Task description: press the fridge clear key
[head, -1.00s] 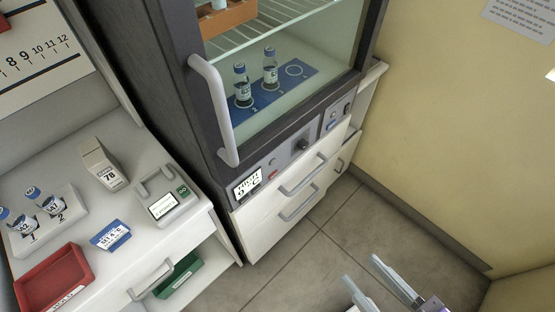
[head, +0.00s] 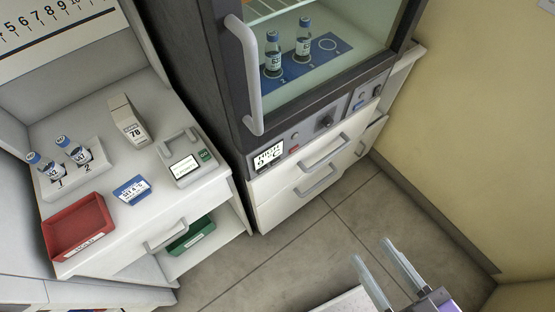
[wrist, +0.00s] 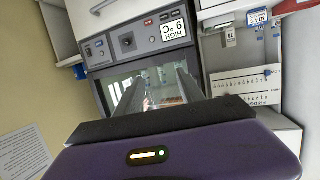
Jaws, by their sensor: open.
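The fridge (head: 225,85) has a dark frame and a glass door. Its front strip (head: 310,130) carries a lit display (head: 268,155) reading HIGH 9 °C, a small red key (head: 294,149) beside it and a dark knob (head: 325,122). A blue key (head: 360,105) sits further right. Key labels are too small to read, so I cannot tell which is clear. The wrist view shows the display (wrist: 173,31), red key (wrist: 148,22) and knob (wrist: 127,42) upside down. My gripper (head: 371,250) is open and empty, apart from the strip, over the floor; it also shows in the wrist view (wrist: 159,78).
The fridge door handle (head: 249,75) and drawer handles (head: 325,152) stick out around the strip. A bench at left holds a red tray (head: 78,228), a vial rack (head: 95,170) and a small device (head: 184,165). The floor (head: 290,250) before the fridge is clear.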

